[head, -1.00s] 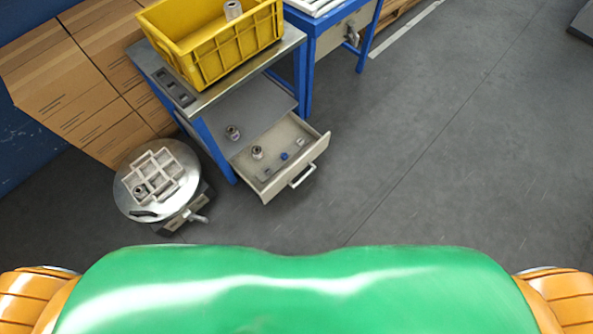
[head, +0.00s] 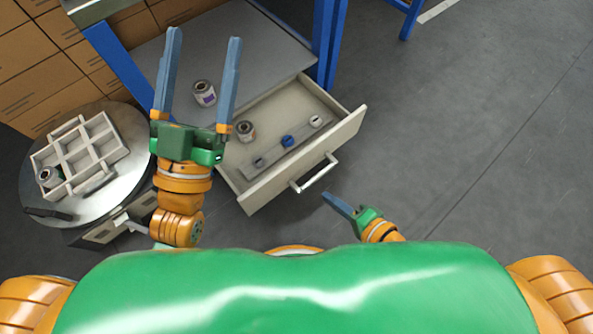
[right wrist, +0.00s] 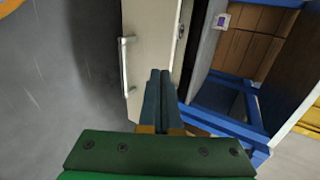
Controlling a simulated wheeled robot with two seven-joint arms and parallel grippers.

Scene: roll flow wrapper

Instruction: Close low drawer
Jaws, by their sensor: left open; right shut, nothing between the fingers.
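The low drawer (head: 292,180) is pulled out from under the blue-framed bench, its front panel and bar handle (head: 314,174) facing me. Inside it lie a metal roll (head: 245,131), a blue piece (head: 288,141) and small white-topped parts on a strip. My left gripper (head: 204,35) is open and empty, its fingers raised left of the drawer. My right gripper (head: 328,196) is shut and empty, just in front of the drawer front, near the handle. In the right wrist view the shut fingers (right wrist: 159,72) point at the drawer front (right wrist: 152,45), with its handle (right wrist: 126,66) to their left. Contact cannot be told.
A round stand (head: 130,190) with a white divided tray (head: 106,143) is at left. Another roll (head: 204,92) sits on the bench's lower shelf (head: 250,50). Brown cartons (head: 40,60) stand behind. The floor (head: 470,130) to the right is clear.

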